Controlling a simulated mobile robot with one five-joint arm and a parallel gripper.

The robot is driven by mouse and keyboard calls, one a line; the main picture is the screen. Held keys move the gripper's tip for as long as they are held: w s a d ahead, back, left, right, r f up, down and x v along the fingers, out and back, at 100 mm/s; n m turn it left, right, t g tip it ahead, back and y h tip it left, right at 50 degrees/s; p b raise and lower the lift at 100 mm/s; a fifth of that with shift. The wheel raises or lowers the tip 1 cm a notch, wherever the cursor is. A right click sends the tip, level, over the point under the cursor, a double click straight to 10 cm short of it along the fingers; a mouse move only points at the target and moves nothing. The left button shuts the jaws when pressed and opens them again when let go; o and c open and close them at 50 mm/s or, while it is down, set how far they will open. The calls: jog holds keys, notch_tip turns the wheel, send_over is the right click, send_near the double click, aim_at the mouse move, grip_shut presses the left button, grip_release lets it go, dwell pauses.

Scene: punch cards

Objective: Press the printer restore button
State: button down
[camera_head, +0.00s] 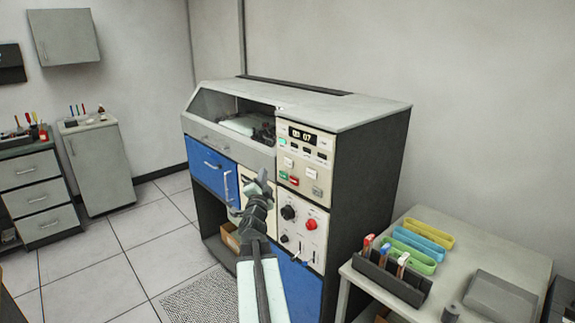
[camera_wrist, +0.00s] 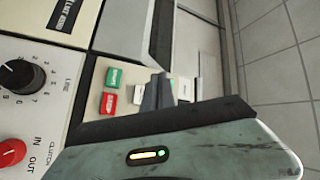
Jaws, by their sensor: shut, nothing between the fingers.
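The printer (camera_head: 370,110) is a large grey and blue cabinet with a cream control panel (camera_head: 325,147) on its front. The panel carries a green button (camera_head: 283,175), a red button (camera_head: 294,181) and several pale buttons. In the wrist view the green button (camera_wrist: 114,77) and red button (camera_wrist: 109,103) lie left of my fingertips. A pale button (camera_wrist: 185,89) shows just right of them, partly hidden. I cannot read which one is marked restore. My gripper (camera_head: 262,176) is shut and empty, in front of the panel's left side; it also shows in the wrist view (camera_wrist: 157,92). Contact is unclear.
Below the buttons are a black knob (camera_head: 289,213) and a red knob (camera_head: 311,224); they lie left in the wrist view. A table (camera_head: 520,262) with coloured trays and a dark rack (camera_head: 388,279) stands at the right. Open tiled floor (camera_head: 140,240) lies to the left.

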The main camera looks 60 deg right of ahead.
send_near(284, 160)
jog(key=w+d+r, duration=0.1)
jog(key=w+d, duration=0.2)
jog(key=shift+s+d+r, duration=0.15)
jog(key=shift+s+d, duration=0.05)
jog(key=shift+d, duration=0.1)
dwell(1.8)
jog(key=shift+s+d, duration=0.15)
jog(key=shift+d, duration=0.25)
jog(key=shift+s+d, duration=0.15)
jog(key=shift+d, duration=0.25)
dwell(0.5)
jog(key=shift+a, duration=0.15)
jog(key=shift+w+a, duration=0.3)
jog(key=shift+a, duration=0.4)
